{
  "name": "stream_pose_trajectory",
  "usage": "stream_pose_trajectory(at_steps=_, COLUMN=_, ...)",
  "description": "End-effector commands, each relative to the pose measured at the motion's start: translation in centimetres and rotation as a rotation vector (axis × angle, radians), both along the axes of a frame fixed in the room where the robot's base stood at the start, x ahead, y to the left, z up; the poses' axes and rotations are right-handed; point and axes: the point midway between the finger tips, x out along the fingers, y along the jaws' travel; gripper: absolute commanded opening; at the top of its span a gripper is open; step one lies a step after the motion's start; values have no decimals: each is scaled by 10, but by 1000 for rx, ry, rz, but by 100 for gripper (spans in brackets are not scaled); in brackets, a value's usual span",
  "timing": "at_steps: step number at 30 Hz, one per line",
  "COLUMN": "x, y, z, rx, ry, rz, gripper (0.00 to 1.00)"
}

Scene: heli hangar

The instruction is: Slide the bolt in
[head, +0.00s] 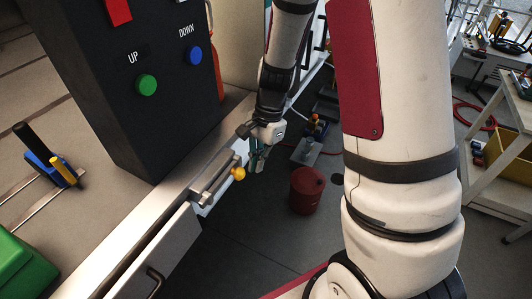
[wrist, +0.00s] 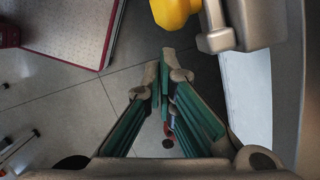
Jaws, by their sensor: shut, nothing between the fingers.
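The bolt is a grey metal bar and housing (head: 212,178) on the front edge of the counter, with a yellow knob (head: 238,173) sticking out toward the aisle. In the wrist view the yellow knob (wrist: 175,11) is at the top, beside the grey bar end (wrist: 215,40). My gripper (head: 256,165) hangs just beyond the knob, off the counter edge. In the wrist view my gripper (wrist: 167,62) has its green-padded fingers together at the tips, with nothing between them. The tips point toward the knob and appear apart from it.
A black control box with a green UP button (head: 146,85) and a blue DOWN button (head: 194,55) stands on the counter behind the bolt. A drawer front (head: 160,262) with a black handle is below. A red bin (head: 307,190) stands on the open floor.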

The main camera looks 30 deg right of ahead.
Motion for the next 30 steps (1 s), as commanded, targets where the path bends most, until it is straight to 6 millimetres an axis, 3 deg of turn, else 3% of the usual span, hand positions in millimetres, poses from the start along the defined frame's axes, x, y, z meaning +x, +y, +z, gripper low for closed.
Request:
stream_pose_trajectory(at_steps=6, x=-4, y=11, z=5, rx=0, ry=1, rz=-1, gripper=0)
stream_pose_trajectory(at_steps=17, x=-5, y=14, z=6, rx=1, ry=1, rz=0, gripper=0)
stream_pose_trajectory(at_steps=25, x=-35, y=52, z=8, rx=2, ry=4, rz=3, gripper=0)
stream_pose_trajectory(at_steps=30, x=-40, y=61, z=6, rx=1, ry=1, rz=-1, gripper=0)
